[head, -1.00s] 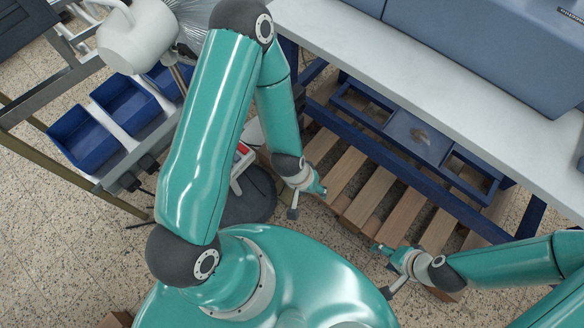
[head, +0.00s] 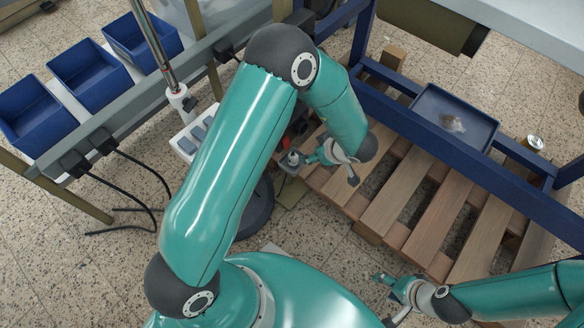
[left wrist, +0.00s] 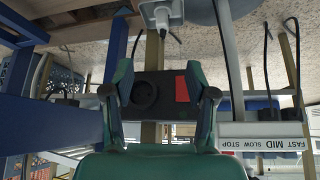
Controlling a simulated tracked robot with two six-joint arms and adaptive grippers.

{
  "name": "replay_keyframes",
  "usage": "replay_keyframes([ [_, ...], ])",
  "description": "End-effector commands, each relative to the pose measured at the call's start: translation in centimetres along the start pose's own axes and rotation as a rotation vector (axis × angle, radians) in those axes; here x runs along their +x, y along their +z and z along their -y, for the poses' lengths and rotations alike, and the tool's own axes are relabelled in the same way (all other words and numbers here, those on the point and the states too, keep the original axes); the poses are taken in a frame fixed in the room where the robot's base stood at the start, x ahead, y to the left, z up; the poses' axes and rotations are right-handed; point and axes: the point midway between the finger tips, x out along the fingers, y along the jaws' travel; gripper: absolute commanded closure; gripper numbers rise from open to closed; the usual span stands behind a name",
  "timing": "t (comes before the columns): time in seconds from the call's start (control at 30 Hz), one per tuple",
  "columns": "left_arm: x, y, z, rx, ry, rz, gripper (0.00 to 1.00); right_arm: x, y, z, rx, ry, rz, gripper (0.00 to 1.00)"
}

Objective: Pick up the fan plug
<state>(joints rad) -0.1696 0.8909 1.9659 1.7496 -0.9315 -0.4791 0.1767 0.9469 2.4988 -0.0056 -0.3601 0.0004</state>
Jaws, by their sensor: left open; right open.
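A small white piece that looks like the fan plug (head: 293,158) sits just left of my left gripper in the head view. In the left wrist view a white plug-like piece with a cord (left wrist: 162,14) shows at the top, beyond the fingertips. My left gripper (head: 318,155) is open and empty; its two fingers (left wrist: 160,70) frame a black socket block (left wrist: 152,97) with a red switch. The block appears farther off, and I cannot tell the gap. My right gripper (head: 386,284) is open and empty, low over the floor at the lower right.
The fan's white control panel (left wrist: 262,137) is right of my left gripper in the wrist view. Blue bins (head: 87,73) line a rack at left. A wooden pallet (head: 400,205) and a blue table frame (head: 478,178) stand on the right. Black cables (head: 150,172) hang below the rack.

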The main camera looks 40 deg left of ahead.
Motion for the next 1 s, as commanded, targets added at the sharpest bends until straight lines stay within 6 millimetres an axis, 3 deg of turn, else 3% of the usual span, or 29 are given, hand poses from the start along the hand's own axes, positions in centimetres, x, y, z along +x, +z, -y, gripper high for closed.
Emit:
replay_keyframes([
  [0.17,1.8,0.4,0.2,-0.018,-0.019,0.001,0.43,1.3,0.0,-0.5,0.0,0.0,-0.001,0.43],
  [0.6,10.5,0.5,0.3,-0.018,-0.019,0.002,0.43,4.5,0.0,-1.6,0.0,0.0,0.0,0.43],
  [1.0,13.5,0.4,0.4,-0.018,-0.018,0.001,0.43,6.0,-0.1,-2.2,0.0,0.0,0.0,0.43],
])
